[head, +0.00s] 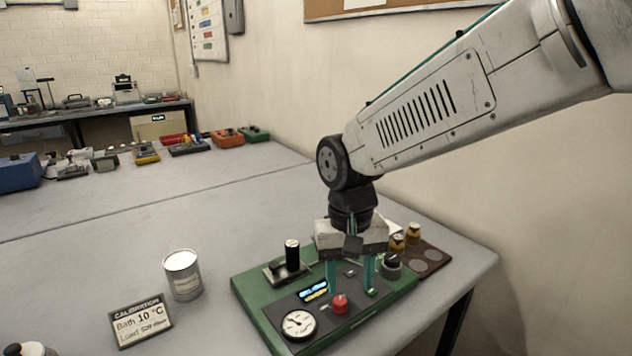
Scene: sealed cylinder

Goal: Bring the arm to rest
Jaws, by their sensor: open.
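My arm reaches in from the upper right and bends down at its wrist joint. My gripper (351,290) points down over a green instrument panel (250,295). Its two teal fingers are apart, with nothing seen between them. The left fingertip is close to a red knob (339,303) and the right one is close to a small green part (372,292); I cannot tell whether they touch. The panel also bears a round dial gauge (299,324), a small blue display (314,291), a black upright cylinder (292,254) and a dark knob (392,262).
A white can (183,275) and a calibration card (140,321) stand left of the panel. Brass-coloured pieces (412,234) sit on a brown holder (432,258) to the right, near the table's edge. Several instruments line the table's far side. The middle of the table is clear.

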